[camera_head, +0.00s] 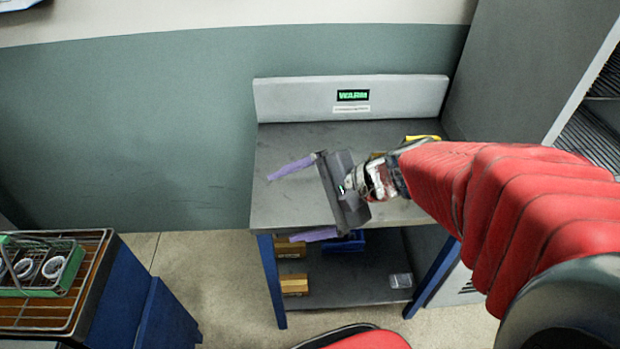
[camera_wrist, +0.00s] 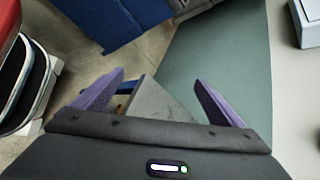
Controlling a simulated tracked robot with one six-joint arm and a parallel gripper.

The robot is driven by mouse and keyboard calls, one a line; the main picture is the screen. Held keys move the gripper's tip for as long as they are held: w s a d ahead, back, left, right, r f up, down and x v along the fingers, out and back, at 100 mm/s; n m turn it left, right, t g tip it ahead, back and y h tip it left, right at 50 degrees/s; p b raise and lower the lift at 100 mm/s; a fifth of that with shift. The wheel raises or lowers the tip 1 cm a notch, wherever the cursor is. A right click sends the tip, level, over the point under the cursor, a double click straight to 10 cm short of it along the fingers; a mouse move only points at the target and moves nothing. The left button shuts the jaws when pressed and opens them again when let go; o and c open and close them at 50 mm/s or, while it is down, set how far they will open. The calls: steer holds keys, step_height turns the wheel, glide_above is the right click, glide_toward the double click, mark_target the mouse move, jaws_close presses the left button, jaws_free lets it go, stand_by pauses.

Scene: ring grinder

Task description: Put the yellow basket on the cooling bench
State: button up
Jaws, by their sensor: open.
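A grey bench (camera_head: 285,205) with blue legs stands in the middle of the head view. Its upright back panel carries a green-lit sign reading WARM. A small yellow edge (camera_head: 422,137) shows at the bench's back right, behind my red-sleeved arm. Most of that thing is hidden, so I cannot tell whether it is the yellow basket. My gripper (camera_head: 280,208) is over the bench top, pointing left, its two purple fingers wide apart with nothing between them. In the wrist view my gripper (camera_wrist: 158,78) is also open and empty, with part of a grey surface beyond it.
A green basket (camera_head: 62,283) holding white rings stands on a wire rack (camera_head: 92,245) over a blue cabinet at lower left. Boxes and a blue bin (camera_head: 345,243) sit on the bench's lower shelf. A tall grey cabinet (camera_head: 520,70) flanks the right. Floor is clear between rack and bench.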

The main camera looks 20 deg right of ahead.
steer(key=s+n+g+h, duration=0.2)
steer(key=s+n+h, duration=0.2)
steer(key=s+n, duration=0.35)
steer(key=d+r+n+h, duration=0.1)
steer(key=n, duration=0.1)
steer(key=d+r+n+t+h, duration=0.1)
steer(key=r+n+h, duration=0.1)
steer(key=d+r+n+h, duration=0.1)
steer(key=d+n, duration=0.1)
steer(key=shift+s+r+n+t+h, duration=0.2)
steer(key=shift+s+n+t+h, duration=0.05)
steer(key=shift+s+t+h, duration=0.05)
steer(key=shift+c, duration=0.7)
